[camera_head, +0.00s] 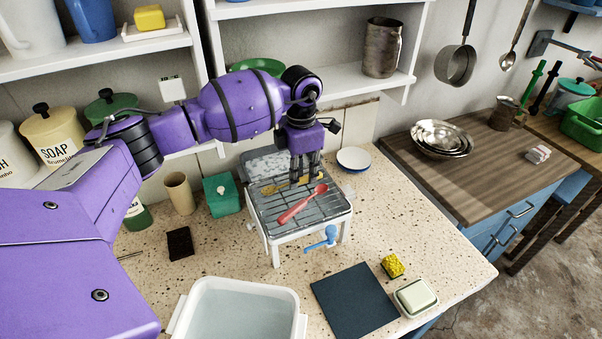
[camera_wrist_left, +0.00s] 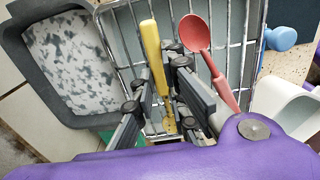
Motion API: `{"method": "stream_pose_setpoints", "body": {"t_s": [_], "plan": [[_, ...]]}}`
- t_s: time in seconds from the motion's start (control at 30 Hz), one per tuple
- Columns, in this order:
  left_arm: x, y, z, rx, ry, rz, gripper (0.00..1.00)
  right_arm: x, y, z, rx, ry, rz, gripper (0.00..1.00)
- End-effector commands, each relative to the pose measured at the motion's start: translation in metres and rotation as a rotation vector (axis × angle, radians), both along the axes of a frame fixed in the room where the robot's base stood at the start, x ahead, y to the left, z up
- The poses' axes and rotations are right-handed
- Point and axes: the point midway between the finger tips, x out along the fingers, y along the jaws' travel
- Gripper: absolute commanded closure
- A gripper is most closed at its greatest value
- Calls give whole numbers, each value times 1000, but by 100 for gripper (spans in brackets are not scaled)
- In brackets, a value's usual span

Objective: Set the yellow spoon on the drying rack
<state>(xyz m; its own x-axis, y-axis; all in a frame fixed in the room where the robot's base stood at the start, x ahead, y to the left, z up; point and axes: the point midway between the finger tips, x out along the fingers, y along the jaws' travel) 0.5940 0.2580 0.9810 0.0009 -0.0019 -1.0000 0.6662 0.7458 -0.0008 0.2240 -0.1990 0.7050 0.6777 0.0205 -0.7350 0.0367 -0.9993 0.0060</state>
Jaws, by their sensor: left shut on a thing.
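The yellow spoon (camera_head: 272,188) is at the wire top of the drying rack (camera_head: 327,207), lying across it behind the red spoon (camera_head: 303,204). My left gripper (camera_head: 305,180) points down over the rack and is shut on the yellow spoon. In the left wrist view the yellow spoon (camera_wrist_left: 151,50) passes between the fingers (camera_wrist_left: 160,75), which hide part of it. I cannot tell whether it rests on the wires. The red spoon (camera_wrist_left: 208,52) lies beside it, apart from it. My right gripper is not in view.
A grey speckled tub (camera_wrist_left: 60,60) stands behind the rack. A teal box (camera_head: 221,196) and a beige cup (camera_head: 179,192) stand left, a white plate (camera_head: 354,158) right. A blue-handled thing (camera_head: 322,240) is at the rack's front. A water basin (camera_head: 240,287) is in front.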

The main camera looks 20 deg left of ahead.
Motion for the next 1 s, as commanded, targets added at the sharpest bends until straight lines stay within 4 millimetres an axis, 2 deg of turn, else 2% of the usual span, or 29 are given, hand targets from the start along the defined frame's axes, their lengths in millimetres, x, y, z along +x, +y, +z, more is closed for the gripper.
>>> {"method": "stream_pose_setpoints", "body": {"t_s": [0.13,0.17,0.2,0.57,0.77,1.0], "plan": [[0,0,-5,1,2,0,100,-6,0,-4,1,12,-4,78],[0,0,-4,0,1,0,83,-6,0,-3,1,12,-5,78],[0,0,-4,1,1,0,79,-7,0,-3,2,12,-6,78],[0,0,1,0,-1,0,79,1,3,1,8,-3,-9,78],[1,0,30,0,-4,-1,79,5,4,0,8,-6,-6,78],[1,1,82,1,-2,0,79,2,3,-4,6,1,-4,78]]}}
